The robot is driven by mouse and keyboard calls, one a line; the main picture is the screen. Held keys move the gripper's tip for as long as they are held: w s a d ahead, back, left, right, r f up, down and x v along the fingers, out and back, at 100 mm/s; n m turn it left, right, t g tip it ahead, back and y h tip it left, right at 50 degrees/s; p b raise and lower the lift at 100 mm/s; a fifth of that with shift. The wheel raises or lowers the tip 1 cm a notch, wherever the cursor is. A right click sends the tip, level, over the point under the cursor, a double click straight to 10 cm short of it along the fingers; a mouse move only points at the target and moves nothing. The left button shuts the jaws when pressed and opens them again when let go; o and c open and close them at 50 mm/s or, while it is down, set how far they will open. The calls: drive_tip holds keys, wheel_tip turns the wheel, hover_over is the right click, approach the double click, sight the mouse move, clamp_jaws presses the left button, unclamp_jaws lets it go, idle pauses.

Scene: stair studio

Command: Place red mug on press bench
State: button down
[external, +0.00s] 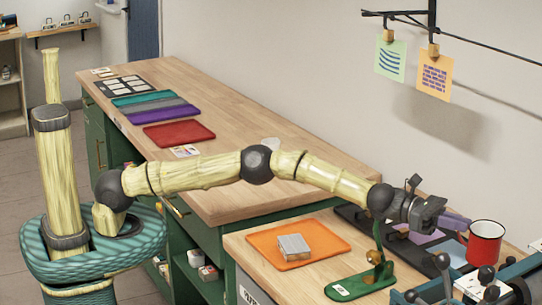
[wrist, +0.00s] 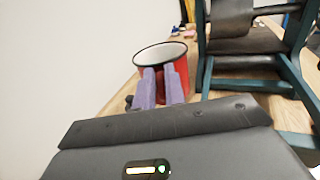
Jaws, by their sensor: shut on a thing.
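The red mug (external: 485,246) has a white inside and dark rim and is upright at the right side of the external view. It also shows in the wrist view (wrist: 182,72), just beyond my fingertips. My gripper (external: 455,222) has purple fingers and is shut on the mug's near side, apparently at the handle; the fingers (wrist: 160,85) hide the exact grip. The lower wooden bench (external: 236,243) at the front right bears the press equipment. Whether the mug's base touches a surface is hidden in both views.
A teal-framed press (external: 470,287) stands close in front of the mug; its frame is right of the mug in the wrist view (wrist: 250,77). The wall rises behind.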

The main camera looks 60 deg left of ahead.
wheel_tip(320, 180, down, 6)
drive_tip(key=shift+r+b, duration=0.25)
drive_tip(key=shift+b, duration=0.05)
wheel_tip(320, 180, down, 4)
drive_tip(key=shift+r, duration=0.15)
drive_tip(key=c, duration=1.5)
unclamp_jaws()
drive_tip(key=shift+o, duration=0.2)
drive_tip(key=shift+a, duration=0.15)
drive_tip(key=shift+b+v, duration=0.45)
drive_tip(key=shift+v, duration=0.5)
drive_tip(key=shift+a, duration=0.25)
wheel_tip(320, 180, up, 7)
drive_tip(key=shift+s, duration=0.2)
